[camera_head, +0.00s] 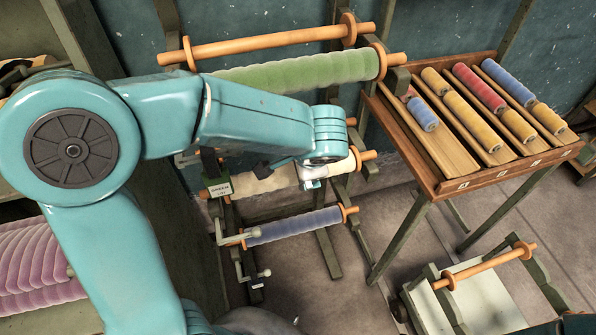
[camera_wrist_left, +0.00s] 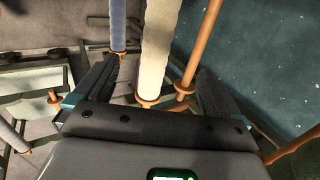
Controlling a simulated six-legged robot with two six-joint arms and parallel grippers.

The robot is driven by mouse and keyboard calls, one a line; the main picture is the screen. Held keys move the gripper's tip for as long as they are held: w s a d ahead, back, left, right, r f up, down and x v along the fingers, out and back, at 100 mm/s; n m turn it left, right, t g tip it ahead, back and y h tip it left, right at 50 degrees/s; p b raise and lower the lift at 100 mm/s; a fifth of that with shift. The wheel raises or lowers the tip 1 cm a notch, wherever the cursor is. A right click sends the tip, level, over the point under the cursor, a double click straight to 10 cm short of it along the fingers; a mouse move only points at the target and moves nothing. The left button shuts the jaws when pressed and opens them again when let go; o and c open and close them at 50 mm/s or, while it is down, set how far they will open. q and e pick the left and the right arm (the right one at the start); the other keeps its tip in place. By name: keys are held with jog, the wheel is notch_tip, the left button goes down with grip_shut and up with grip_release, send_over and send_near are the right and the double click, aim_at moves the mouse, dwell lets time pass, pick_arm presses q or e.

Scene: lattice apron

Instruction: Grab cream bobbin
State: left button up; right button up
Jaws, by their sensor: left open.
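The cream bobbin (camera_head: 268,182) lies across a dark rack in the head view, with orange spindle ends, below the green bobbin (camera_head: 300,73). My left arm hides part of it. In the left wrist view the cream bobbin (camera_wrist_left: 158,35) runs upright through the picture, down to an orange flange. My left gripper (camera_wrist_left: 158,70) is open, with one dark finger on each side of the bobbin's line. I cannot tell whether the fingers reach around it or stay short of it. My right gripper is not in view.
A blue bobbin (camera_head: 295,226) sits lower on the rack, and an empty orange spindle (camera_head: 265,45) is above. A wooden tray table (camera_head: 430,178) with red, blue and yellow rolls stands right. A low stand (camera_head: 462,300) with a bare spindle is at lower right. Pink rolls (camera_head: 35,265) are left.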

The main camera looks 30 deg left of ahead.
aim_at(293, 172)
pick_arm(q)
jog(key=x, duration=1.1)
jog(key=shift+s+a, duration=0.1)
jog(key=shift+s, duration=0.05)
jog(key=x, duration=0.2)
jog(key=p+x, duration=0.1)
jog(key=x, duration=0.2)
jog(key=shift+w+f+p, duration=0.25)
jog(key=shift+p, duration=0.05)
jog(key=shift+s+d, duration=0.1)
jog(key=shift+d, duration=0.1)
jog(key=c, duration=1.5)
